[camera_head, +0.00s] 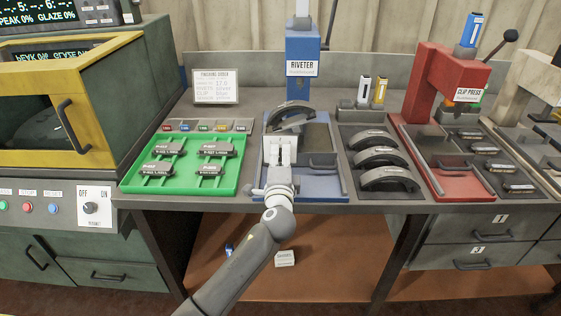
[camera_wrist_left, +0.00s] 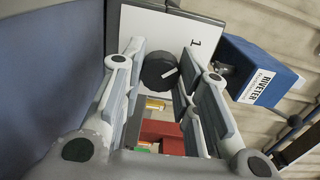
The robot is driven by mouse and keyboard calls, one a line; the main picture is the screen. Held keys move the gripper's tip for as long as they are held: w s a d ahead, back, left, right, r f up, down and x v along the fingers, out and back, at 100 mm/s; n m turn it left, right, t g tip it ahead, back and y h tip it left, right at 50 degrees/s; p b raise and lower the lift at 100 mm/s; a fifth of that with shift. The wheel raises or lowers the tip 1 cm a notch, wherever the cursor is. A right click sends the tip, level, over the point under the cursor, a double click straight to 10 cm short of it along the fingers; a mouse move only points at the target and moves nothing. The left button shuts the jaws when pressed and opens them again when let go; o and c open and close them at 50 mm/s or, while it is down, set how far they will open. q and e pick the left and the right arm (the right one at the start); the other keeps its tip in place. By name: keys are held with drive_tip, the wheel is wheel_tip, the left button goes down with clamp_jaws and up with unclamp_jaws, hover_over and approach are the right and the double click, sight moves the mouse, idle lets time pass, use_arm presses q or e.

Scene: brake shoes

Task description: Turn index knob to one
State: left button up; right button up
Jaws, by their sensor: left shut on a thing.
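The index knob (camera_wrist_left: 158,72) is round and dark with a white pointer line, on a white plate (camera_wrist_left: 155,25) marked "1" in the left wrist view. The pointer slants up and right in that view; I cannot tell whether it lines up exactly with the "1". My left gripper (camera_wrist_left: 165,80) is shut on the knob, one finger on each side. In the head view my left gripper (camera_head: 282,152) is at the front of the blue riveter (camera_head: 303,50), where it hides the knob. My right gripper is not in view.
A brake shoe (camera_head: 291,116) sits on the riveter just behind my gripper. A green tray (camera_head: 130,186) with dark parts lies to the left. Several brake shoes (camera_head: 388,179) lie to the right, beside the red clip press (camera_head: 437,85). A yellow-framed machine (camera_head: 120,42) stands far left.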

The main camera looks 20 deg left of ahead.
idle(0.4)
use_arm(q)
drive_tip(key=o, duration=1)
drive_tip(key=shift+s, duration=0.15)
drive_tip(key=v, duration=1.1)
drive_tip(key=shift+s+d, duration=0.2)
drive_tip(key=shift+s, duration=0.15)
